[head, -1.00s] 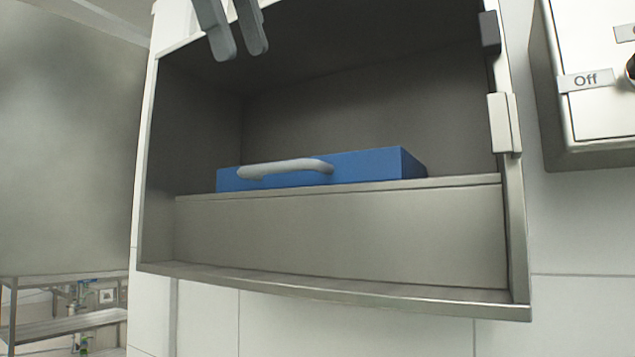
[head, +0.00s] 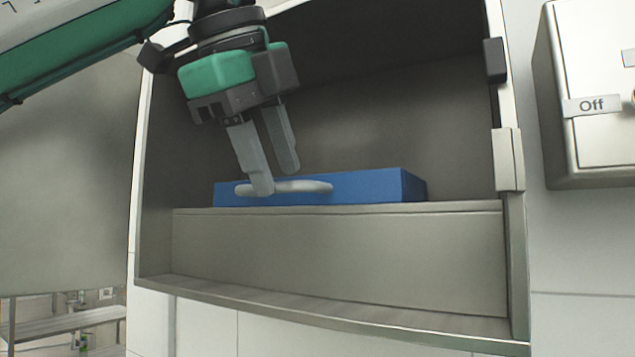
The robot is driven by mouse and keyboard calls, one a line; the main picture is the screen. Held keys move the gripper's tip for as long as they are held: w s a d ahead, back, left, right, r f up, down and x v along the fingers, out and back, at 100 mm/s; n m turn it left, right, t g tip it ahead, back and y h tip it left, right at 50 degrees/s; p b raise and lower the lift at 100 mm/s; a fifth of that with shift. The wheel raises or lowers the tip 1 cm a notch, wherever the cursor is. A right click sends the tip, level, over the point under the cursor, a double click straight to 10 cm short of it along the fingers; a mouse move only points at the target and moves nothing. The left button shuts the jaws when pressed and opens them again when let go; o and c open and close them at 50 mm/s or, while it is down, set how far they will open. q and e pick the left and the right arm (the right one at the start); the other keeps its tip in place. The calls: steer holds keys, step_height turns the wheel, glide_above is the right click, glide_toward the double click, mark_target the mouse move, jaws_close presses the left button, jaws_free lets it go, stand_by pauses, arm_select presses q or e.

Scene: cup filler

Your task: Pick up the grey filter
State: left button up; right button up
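A blue box-shaped block (head: 375,187) with a light grey handle (head: 305,186) on its front lies on a metal ledge inside the open cabinet. No filter with a grey body shows; only the handle is grey. My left gripper (head: 276,182) reaches in from the upper left, its fingers pointing down and apart. The nearer fingertip overlaps the left part of the handle in the head view. The other fingertip is just above the block's top edge. I cannot tell whether either finger touches. My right gripper is not in view.
The metal ledge (head: 340,260) and cabinet side walls surround the block. A latch or hinge piece (head: 508,160) sits on the right cabinet edge. A grey control box (head: 590,140) marked Off is on the wall at right. Free room lies right of the gripper inside the cabinet.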

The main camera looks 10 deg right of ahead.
arm_select(q)
steer(key=shift+x, duration=0.8)
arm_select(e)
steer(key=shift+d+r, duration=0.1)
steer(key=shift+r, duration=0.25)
arm_select(q)
jaws_close()
steer(key=shift+a+r, duration=0.1)
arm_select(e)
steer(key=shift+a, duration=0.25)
